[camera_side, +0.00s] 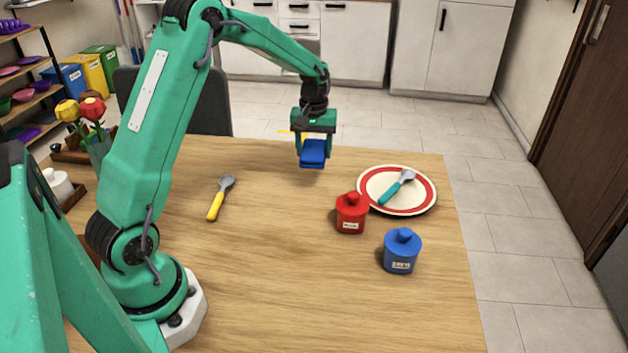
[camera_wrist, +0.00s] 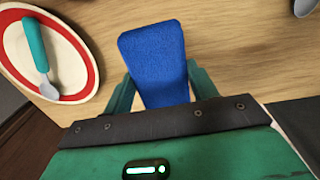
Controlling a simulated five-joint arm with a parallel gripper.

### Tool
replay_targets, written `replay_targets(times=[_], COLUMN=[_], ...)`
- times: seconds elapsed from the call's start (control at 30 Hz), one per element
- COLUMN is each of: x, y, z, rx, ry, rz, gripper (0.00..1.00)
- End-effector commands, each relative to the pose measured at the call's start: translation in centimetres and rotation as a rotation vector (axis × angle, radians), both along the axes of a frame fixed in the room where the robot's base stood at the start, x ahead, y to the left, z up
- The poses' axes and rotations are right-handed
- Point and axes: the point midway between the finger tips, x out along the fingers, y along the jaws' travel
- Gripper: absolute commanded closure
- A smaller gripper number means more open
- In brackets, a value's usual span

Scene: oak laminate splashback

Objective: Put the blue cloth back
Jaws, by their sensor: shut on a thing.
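The blue cloth (camera_side: 314,152) is a folded blue block held between the fingers of my gripper (camera_side: 315,143). In the side view it hangs over the back part of the wooden table, and a small gap to the tabletop seems to show below it. In the wrist view the blue cloth (camera_wrist: 155,60) sticks out between the two green fingers of my gripper (camera_wrist: 160,88), which are shut on its sides. The cloth's near end is hidden behind the dark edge of my gripper.
A red-rimmed plate (camera_side: 371,195) with a teal-handled spoon (camera_side: 397,187) lies right of my gripper. A red jar (camera_side: 351,214) and a blue jar (camera_side: 402,252) stand nearer. A yellow-handled spoon (camera_side: 220,198) lies left. The table (camera_side: 290,270) is clear at its middle front.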

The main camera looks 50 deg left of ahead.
Motion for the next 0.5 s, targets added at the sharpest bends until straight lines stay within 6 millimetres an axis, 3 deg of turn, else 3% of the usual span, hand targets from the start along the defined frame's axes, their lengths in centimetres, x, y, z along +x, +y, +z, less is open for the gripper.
replay_targets(times=[0.17, 0.5], x=[1.6, 5.2], y=[-2.1, -8.4], z=[0.7, 2.6], rx=[0.001, 0.000], ry=[-0.002, -0.001], rz=[-0.014, -0.041], gripper=[0.64, 0.64])
